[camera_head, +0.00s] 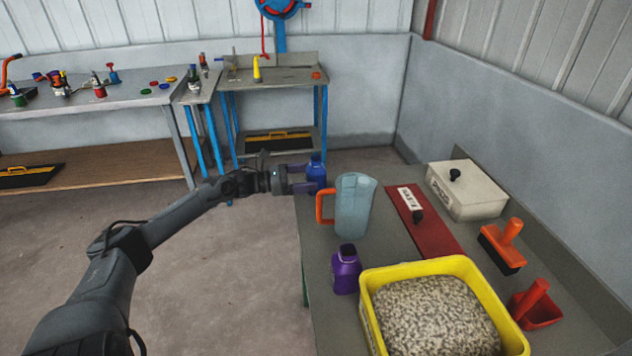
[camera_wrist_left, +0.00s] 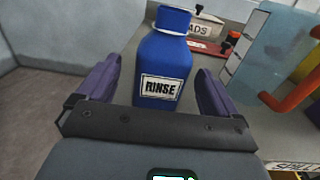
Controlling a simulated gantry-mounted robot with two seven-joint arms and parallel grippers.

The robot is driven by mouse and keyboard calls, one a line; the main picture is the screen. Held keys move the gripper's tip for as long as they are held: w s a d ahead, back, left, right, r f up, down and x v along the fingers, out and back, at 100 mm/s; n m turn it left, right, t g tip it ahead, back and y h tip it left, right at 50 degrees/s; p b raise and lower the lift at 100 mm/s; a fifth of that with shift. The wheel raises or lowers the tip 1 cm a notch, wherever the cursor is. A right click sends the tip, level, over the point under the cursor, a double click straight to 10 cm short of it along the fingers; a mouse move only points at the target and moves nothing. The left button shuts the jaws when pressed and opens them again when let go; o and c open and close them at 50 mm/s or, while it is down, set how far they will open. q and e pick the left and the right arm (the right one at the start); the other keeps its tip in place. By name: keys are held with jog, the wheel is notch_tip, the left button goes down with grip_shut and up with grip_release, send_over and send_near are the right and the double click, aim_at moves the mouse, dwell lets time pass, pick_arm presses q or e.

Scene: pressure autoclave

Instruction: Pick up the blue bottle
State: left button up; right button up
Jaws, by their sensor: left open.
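The blue bottle (camera_head: 316,170) stands upright at the far left corner of the near table. In the left wrist view the blue bottle (camera_wrist_left: 163,62) has a blue cap and a white label reading RINSE. My left gripper (camera_head: 308,178) reaches it from the left, with its purple fingers level with the bottle. In the left wrist view my left gripper (camera_wrist_left: 157,85) is open, with one finger on each side of the bottle. A gap shows on the left side; contact on the right is unclear. My right gripper is not in view.
A clear jug (camera_head: 356,205) with an orange handle stands close to the right of the bottle. A purple bottle (camera_head: 346,272) and a yellow tub (camera_head: 364,300) of grains are nearer. A red board (camera_head: 432,232) and white box (camera_head: 467,190) lie farther right.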

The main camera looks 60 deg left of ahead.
aim_at(322, 175)
pick_arm(q)
jog(key=shift+w+d+f+b, duration=0.15)
jog(key=shift+w+b, duration=0.15)
jog(key=shift+b, duration=0.1)
jog(key=b+x, duration=0.1)
jog(key=x, duration=0.1)
jog(key=shift+w+d+b, duration=0.15)
jog(key=shift+w+b, duration=0.1)
jog(key=shift+b, duration=0.1)
jog(key=shift+b+x, duration=0.3)
jog(key=shift+x, duration=0.6)
jog(key=c, duration=1.3)
